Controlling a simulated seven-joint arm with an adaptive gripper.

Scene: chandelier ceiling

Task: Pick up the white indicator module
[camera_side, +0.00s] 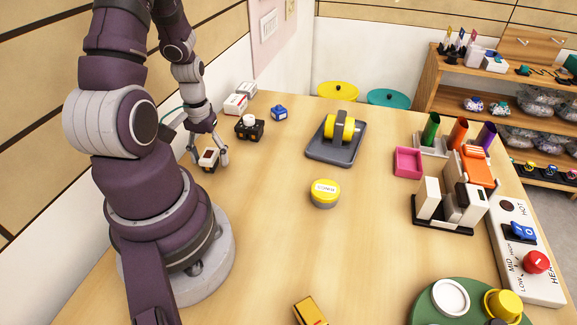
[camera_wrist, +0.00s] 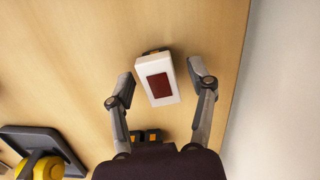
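The white indicator module (camera_side: 208,153) is a small white block with a dark red panel, low by the table's left edge in the side view. In the wrist view the white indicator module (camera_wrist: 145,66) shows its red panel towards the camera, slightly tilted in the picture. My gripper (camera_wrist: 160,82) is open, with one finger on each side of the module and a narrow gap visible at both sides. In the side view my gripper (camera_side: 209,160) points down over the module. The module's underside and whether it touches the table are hard to tell.
A black block with a white top (camera_side: 250,128), a blue block (camera_side: 279,114) and white-and-red boxes (camera_side: 235,103) stand behind. A grey tray (camera_side: 318,153) holds a yellow reel (camera_side: 336,126). A yellow round button (camera_side: 324,192) sits mid-table, with bare wood around it.

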